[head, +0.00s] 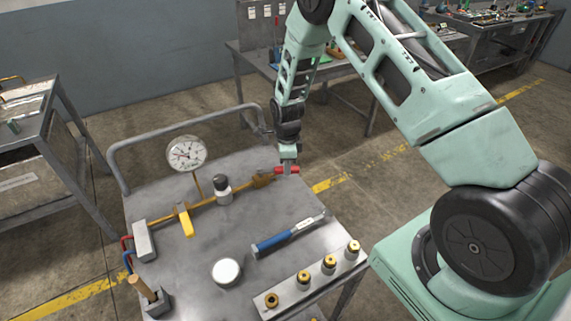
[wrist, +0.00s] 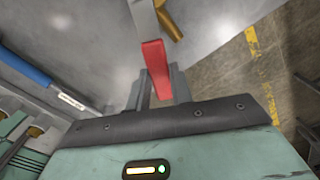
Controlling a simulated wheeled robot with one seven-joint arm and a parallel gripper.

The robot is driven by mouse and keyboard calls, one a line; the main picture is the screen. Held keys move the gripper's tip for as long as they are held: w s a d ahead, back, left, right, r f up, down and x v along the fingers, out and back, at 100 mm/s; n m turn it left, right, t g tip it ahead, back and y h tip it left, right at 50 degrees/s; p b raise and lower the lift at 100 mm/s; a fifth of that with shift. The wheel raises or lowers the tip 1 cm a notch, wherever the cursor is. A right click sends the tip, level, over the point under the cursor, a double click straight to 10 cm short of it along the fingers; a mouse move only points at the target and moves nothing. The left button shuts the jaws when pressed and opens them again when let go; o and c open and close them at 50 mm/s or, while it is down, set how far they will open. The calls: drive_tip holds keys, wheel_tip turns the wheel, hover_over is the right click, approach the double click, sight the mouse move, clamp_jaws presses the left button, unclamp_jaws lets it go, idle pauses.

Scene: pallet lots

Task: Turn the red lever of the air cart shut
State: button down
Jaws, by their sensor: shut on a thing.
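The air cart (head: 190,255) is a grey metal table with a brass pipe line across its top. The red lever (head: 289,170) sits at the right end of the pipe, near the cart's right edge. In the wrist view the red lever (wrist: 156,68) reaches in between my two fingers, with its grey metal part toward the brass fitting (wrist: 170,22). My gripper (head: 287,160) is above the cart's right edge, shut on the red lever. The fingers (wrist: 157,88) flank the lever in the wrist view.
A pressure gauge (head: 186,154), a yellow lever (head: 184,220) and a black-capped fitting (head: 223,190) stand along the pipe. A blue-handled torque wrench (head: 290,234), a white round tin (head: 227,271) and a block with brass fittings (head: 305,277) are nearer. The push bar (head: 185,122) rises at the back.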

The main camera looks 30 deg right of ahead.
drive_tip(key=s+m, duration=0.1)
drive_tip(key=a+m, duration=0.1)
drive_tip(key=m, duration=0.1)
drive_tip(key=shift+s+a, duration=0.15)
drive_tip(key=shift+s, duration=0.25)
drive_tip(key=s+a+m, duration=0.1)
drive_tip(key=a+m, duration=0.1)
drive_tip(key=m, duration=0.1)
drive_tip(key=shift+s+r+m+p, duration=0.15)
drive_tip(key=shift+s+m+p, duration=0.15)
drive_tip(key=shift+s, duration=0.05)
drive_tip(key=a+m+p, duration=0.1)
drive_tip(key=s+a+m+p, duration=0.1)
drive_tip(key=m, duration=0.1)
drive_tip(key=shift+a, duration=0.15)
drive_tip(key=shift+a+m+p, duration=0.9)
drive_tip(key=shift+a+m, duration=0.15)
drive_tip(key=shift+m, duration=0.55)
drive_tip(key=c, duration=1.2)
unclamp_jaws()
drive_tip(key=shift+a, duration=0.1)
drive_tip(key=shift+c, duration=0.2)
